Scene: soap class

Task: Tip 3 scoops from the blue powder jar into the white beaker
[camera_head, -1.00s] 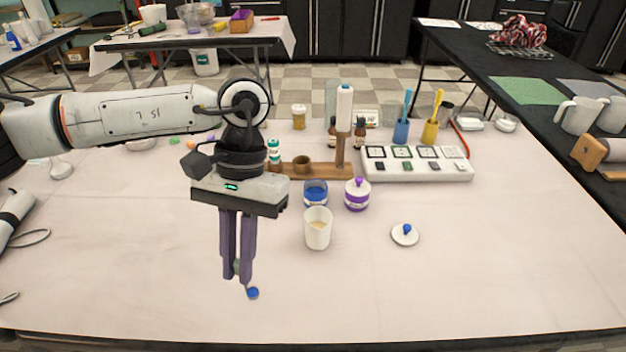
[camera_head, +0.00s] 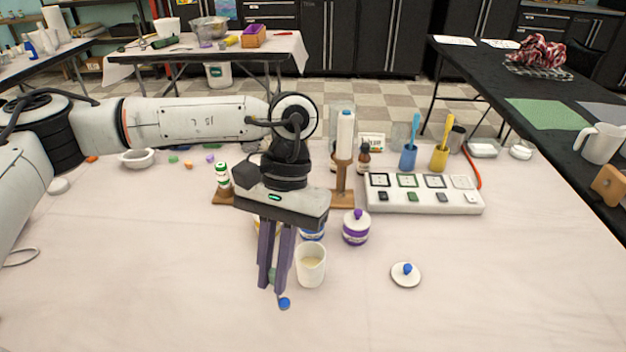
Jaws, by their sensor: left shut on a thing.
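My left gripper (camera_head: 272,288) is shut on a small scoop and hangs just left of and nearer than the white beaker. The scoop's blue bowl (camera_head: 284,303) shows below the fingertips; whether it is blue from powder I cannot tell. The white beaker (camera_head: 311,275) stands upright and open, with cream-coloured contents. The blue powder jar (camera_head: 313,236) is behind the beaker, mostly hidden by my gripper and the beaker. A white lid with a blue knob (camera_head: 406,275) lies on the table to the right. My right gripper is not in view.
A lidded jar with purple trim (camera_head: 356,230) stands right of the blue jar. Behind are a wooden stand (camera_head: 342,187), brown bottle (camera_head: 364,158), white panel (camera_head: 424,202), blue cup (camera_head: 408,157) and yellow cup (camera_head: 439,158). The front table area is clear.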

